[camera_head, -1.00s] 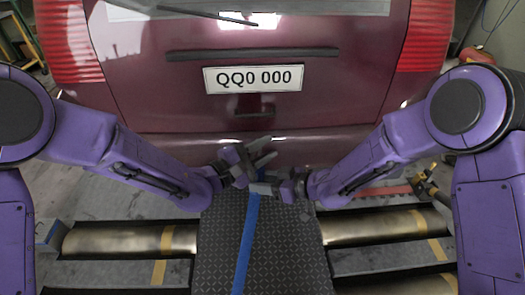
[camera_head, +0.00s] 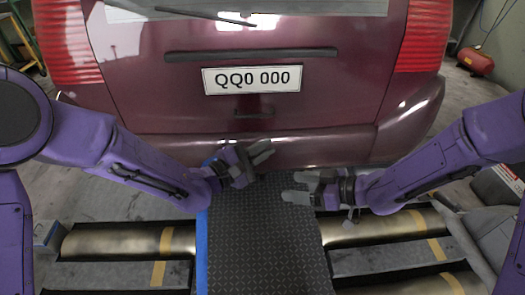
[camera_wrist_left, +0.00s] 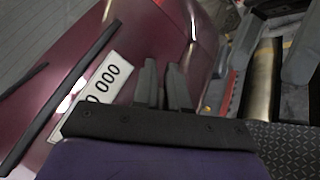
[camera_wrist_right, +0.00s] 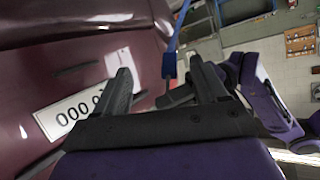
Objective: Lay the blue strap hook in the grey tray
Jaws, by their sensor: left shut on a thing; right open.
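My left gripper (camera_head: 262,153) is shut in front of the car's bumper. The blue strap (camera_head: 202,250) runs up the left edge of the black tread plate towards the left wrist. In the right wrist view the blue strap (camera_wrist_right: 173,45) ends in a small dark fitting at the left gripper's fingers. The left gripper holds the strap hook, mostly hidden by its fingers. In the left wrist view the fingers (camera_wrist_left: 163,80) are close together. My right gripper (camera_head: 298,187) is open and empty, to the right and apart from the left one. I cannot make out the grey tray with certainty.
A maroon car rear (camera_head: 300,115) with a licence plate (camera_head: 252,79) fills the far side. Metal rollers (camera_head: 130,240) lie either side of the black tread plate (camera_head: 262,245). A grey object (camera_head: 497,188) stands at the right edge. A red tank (camera_head: 476,61) is far right.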

